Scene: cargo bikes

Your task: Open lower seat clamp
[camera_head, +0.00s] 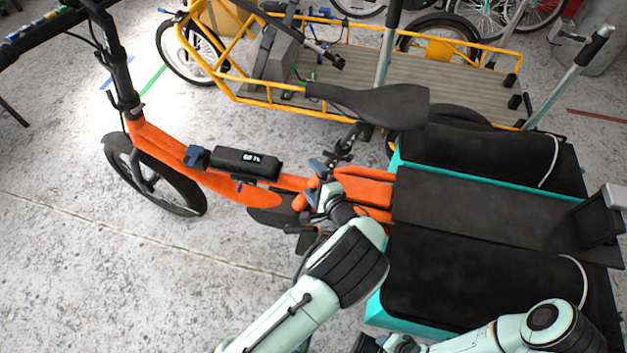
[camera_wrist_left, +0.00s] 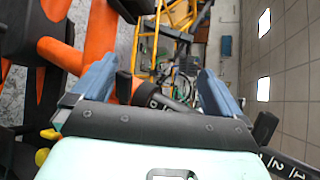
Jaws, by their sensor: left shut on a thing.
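The orange cargo bike (camera_head: 215,178) stands with its black saddle (camera_head: 375,103) above the middle of the frame. In the left wrist view, a black seat tube with white numerals (camera_wrist_left: 285,163) runs down to the right. A small black clamp lever (camera_wrist_left: 124,88) shows beside the left finger, near the orange frame. Another black lever (camera_wrist_left: 264,128) stands at right. My left gripper (camera_head: 314,182) is at the seat tube area; its two blue-grey fingers also show in the wrist view (camera_wrist_left: 158,68). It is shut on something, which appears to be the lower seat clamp. My right gripper is not visible.
Black cargo pads (camera_head: 470,285) on a teal-edged deck lie right of my left gripper. A battery with a display (camera_head: 245,163) sits on the frame. A yellow-railed cargo bike (camera_head: 455,75) stands behind. Bare concrete floor is free at left.

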